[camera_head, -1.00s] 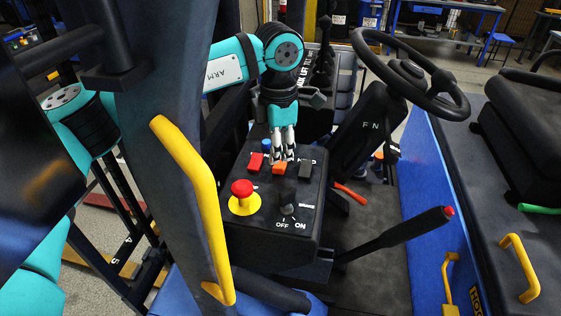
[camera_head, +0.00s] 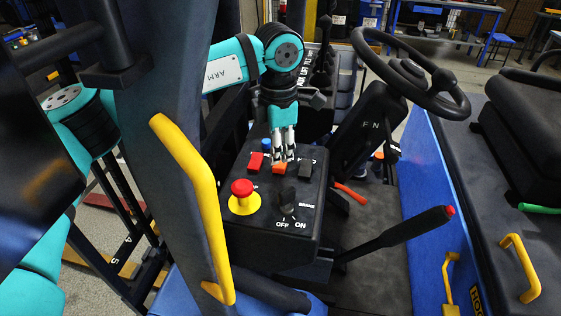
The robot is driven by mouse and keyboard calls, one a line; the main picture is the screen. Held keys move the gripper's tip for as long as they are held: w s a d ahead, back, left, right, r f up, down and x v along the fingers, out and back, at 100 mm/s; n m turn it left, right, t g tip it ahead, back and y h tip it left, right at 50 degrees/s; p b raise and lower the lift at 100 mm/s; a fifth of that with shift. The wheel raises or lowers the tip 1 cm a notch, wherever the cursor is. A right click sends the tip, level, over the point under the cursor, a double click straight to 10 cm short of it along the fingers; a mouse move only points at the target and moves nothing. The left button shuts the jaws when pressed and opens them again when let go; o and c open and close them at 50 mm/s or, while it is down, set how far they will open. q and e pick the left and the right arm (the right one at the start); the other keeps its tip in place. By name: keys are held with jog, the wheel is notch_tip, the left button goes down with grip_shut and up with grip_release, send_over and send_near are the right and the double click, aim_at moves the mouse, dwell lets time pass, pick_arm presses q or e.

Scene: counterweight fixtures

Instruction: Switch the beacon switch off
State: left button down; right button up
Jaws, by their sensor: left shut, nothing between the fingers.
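The black control panel (camera_head: 266,213) of a forklift carries a row of rocker switches: a red one (camera_head: 256,162), an orange one (camera_head: 280,168) and a dark one (camera_head: 305,169). The switch labels are mostly hidden behind my gripper, so I cannot read which is the beacon switch. My left gripper (camera_head: 283,158) is shut and empty, pointing down at the orange switch. Its fingertips are at the switch's back edge; I cannot tell whether they touch it. My right gripper is not in view.
A red emergency button (camera_head: 242,189) on a yellow base and a black OFF/ON key knob (camera_head: 288,200) sit in front of the switches. The steering wheel (camera_head: 410,75), a lever (camera_head: 395,235) and a yellow handle (camera_head: 192,200) stand around the panel.

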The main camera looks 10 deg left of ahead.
aim_at(279, 167)
pick_arm(q)
jog(key=shift+f+b, duration=0.85)
jog(key=shift+f, duration=0.3)
dwell(0.4)
jog(key=shift+r+p, duration=1.9)
jog(key=shift+r, duration=1.65)
jog(key=shift+f, duration=0.1)
